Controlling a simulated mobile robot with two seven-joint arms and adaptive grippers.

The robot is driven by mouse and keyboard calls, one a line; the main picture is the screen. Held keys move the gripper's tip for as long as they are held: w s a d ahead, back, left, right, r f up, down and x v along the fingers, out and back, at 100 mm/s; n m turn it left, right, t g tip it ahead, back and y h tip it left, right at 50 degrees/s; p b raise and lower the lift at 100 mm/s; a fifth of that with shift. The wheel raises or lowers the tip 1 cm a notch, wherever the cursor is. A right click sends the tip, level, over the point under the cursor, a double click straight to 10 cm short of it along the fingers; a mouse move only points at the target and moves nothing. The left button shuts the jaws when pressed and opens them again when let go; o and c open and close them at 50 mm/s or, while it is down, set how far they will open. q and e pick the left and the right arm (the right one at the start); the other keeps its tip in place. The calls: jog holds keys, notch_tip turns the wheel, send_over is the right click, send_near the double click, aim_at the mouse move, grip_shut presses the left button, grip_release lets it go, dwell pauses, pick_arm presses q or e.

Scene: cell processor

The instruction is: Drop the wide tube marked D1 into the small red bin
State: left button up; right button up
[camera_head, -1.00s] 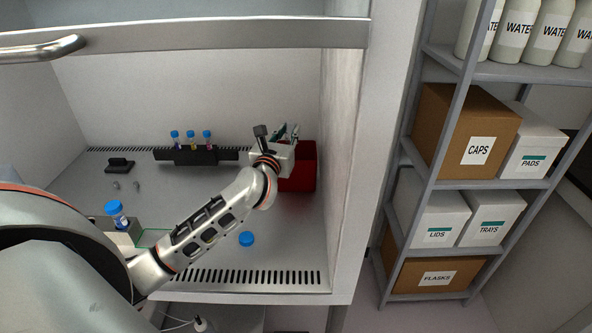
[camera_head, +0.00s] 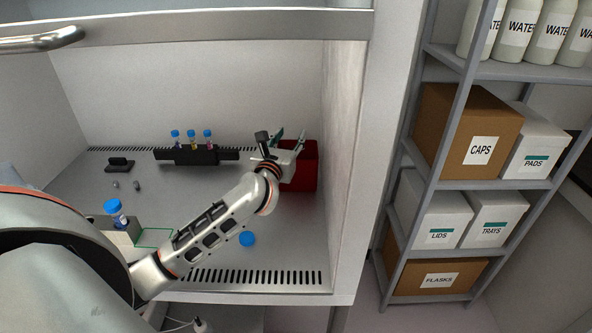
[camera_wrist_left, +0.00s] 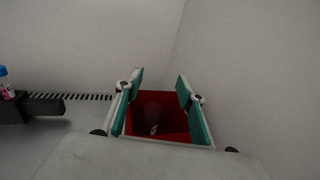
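The small red bin (camera_head: 304,172) stands on the cabinet floor near its right wall. My left gripper (camera_head: 292,136) is at the bin's mouth, with its fingers spread apart. In the left wrist view, the gripper (camera_wrist_left: 158,92) has nothing between its teal fingertips, and the red bin (camera_wrist_left: 176,125) opens below them. A dim wide tube (camera_wrist_left: 152,117) with a pale label patch is inside the bin, apart from the fingers. Its marking is too small to read. My right gripper is not in view.
A black rack (camera_head: 190,156) holds several blue-capped tubes at the back. Another blue-capped tube (camera_head: 116,213) stands at the left in a grey block. A loose blue cap (camera_head: 247,239) lies on the floor. The cabinet's right wall (camera_head: 341,130) is close beside the bin.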

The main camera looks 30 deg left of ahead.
pick_arm(q)
jog(key=v, duration=1.2)
